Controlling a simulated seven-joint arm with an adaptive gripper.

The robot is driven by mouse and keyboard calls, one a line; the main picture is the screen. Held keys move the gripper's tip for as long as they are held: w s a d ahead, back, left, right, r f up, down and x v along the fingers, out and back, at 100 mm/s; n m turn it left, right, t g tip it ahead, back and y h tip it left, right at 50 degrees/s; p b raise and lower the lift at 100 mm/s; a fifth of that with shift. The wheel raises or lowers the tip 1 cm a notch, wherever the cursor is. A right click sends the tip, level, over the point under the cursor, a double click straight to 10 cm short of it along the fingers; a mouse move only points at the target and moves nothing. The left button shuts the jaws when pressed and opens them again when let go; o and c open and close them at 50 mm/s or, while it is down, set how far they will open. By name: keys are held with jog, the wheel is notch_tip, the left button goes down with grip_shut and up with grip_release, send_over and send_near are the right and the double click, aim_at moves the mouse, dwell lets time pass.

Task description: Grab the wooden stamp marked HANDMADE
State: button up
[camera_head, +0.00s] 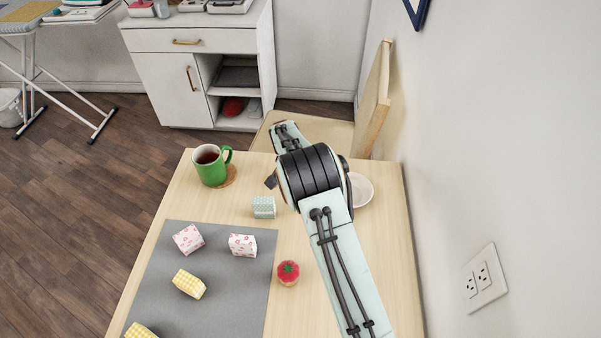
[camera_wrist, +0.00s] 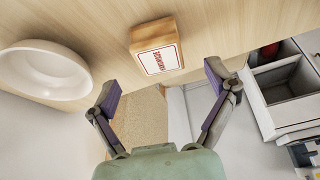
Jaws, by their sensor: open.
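The wooden stamp (camera_wrist: 155,37) stands on the light wooden table, seen at the top middle of the wrist view. Its pale face with a red border and red lettering that appears to read HANDMADE points toward the camera. My gripper (camera_wrist: 165,82) is open, with its two purple-padded fingers spread apart. The stamp lies beyond the fingertips, roughly centred between them, and nothing is held. In the head view my arm covers that part of the table, so the stamp and the fingers are hidden there.
A white bowl (camera_wrist: 42,70) is close left of the stamp in the wrist view. On the table (camera_head: 330,250) are a green mug (camera_head: 212,168), a red pincushion (camera_head: 288,272), a grey mat (camera_head: 225,300) and several patterned blocks. A chair (camera_head: 374,95) and wall are beyond.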

jog(key=x, duration=0.4)
jog(key=shift+w+d+f, duration=0.1)
jog(key=shift+w+f, duration=0.05)
jog(key=shift+f, duration=0.15)
jog(key=c, duration=1.2)
